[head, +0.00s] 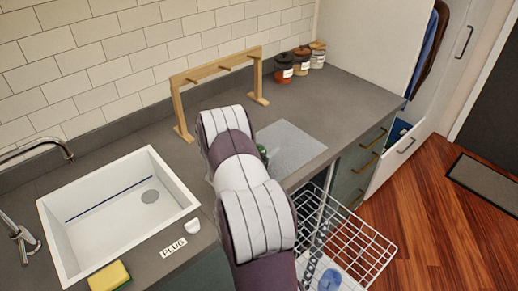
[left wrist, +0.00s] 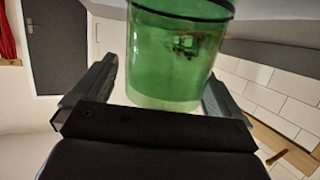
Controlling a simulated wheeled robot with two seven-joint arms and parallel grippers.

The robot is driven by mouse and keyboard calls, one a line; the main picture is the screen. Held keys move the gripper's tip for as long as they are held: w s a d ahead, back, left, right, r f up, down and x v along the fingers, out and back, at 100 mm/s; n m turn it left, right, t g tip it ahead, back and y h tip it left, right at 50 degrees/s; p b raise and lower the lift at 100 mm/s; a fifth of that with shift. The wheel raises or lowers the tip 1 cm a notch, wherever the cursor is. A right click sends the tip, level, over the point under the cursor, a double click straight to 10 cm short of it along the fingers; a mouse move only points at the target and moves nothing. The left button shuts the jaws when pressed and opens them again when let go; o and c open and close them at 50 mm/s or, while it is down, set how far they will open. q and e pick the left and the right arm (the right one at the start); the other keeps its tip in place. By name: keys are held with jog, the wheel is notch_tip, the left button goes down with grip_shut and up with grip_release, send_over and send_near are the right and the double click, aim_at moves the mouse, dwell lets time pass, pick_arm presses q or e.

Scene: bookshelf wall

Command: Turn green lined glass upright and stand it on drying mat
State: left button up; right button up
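The green glass (left wrist: 180,60) fills the upper middle of the left wrist view, with a dark line around it near the top edge. Its narrower end points toward my palm; I cannot tell whether that end is rim or base. In the head view only a small green part (head: 262,150) shows beside my arm. My left gripper (left wrist: 162,85) has one finger on each side of the glass; whether both touch it is unclear. The pale grey drying mat (head: 298,143) lies on the counter, partly hidden by my arm. My right gripper is not in view.
A wooden rack (head: 215,67) and several jars (head: 284,70) stand along the wall. The white sink (head: 80,218), a sponge (head: 109,276) and a PLUG label (head: 173,247) are at left. An open wire rack (head: 350,245) with a blue item (head: 330,280) extends below the counter.

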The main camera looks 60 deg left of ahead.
pick_arm(q)
jog(key=shift+s, duration=0.1)
jog(key=b+v, duration=0.1)
jog(key=v, duration=1.1)
jog(key=shift+s+d, duration=0.15)
jog(key=shift+s, duration=0.05)
jog(key=shift+r, duration=0.1)
